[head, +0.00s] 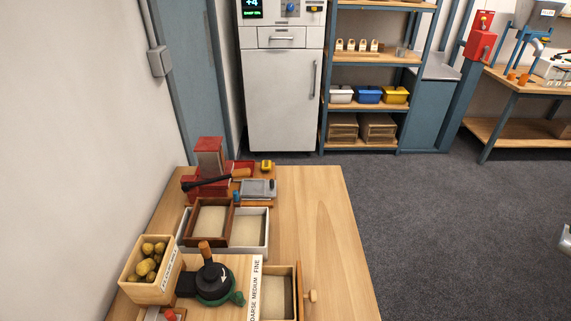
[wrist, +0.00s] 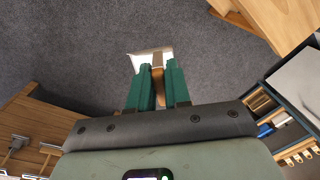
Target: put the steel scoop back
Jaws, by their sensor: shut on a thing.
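In the wrist view, my gripper (wrist: 158,74) has its two green fingers closed on the brown handle of the steel scoop (wrist: 140,60). The scoop's pale metal end sticks out beyond the fingertips, over the grey carpet, and touches nothing else that I can see. The fingers hide part of the handle. I cannot tell which spot is the scoop's own place.
A wooden table (head: 320,230) at the lower left carries a crate of chestnut-like things (head: 147,260), framed trays (head: 250,230) and a dark grinder-like device (head: 213,280). A shelf unit (head: 370,57) with bins stands behind. A workbench (head: 520,88) is at the right. The carpet between is clear.

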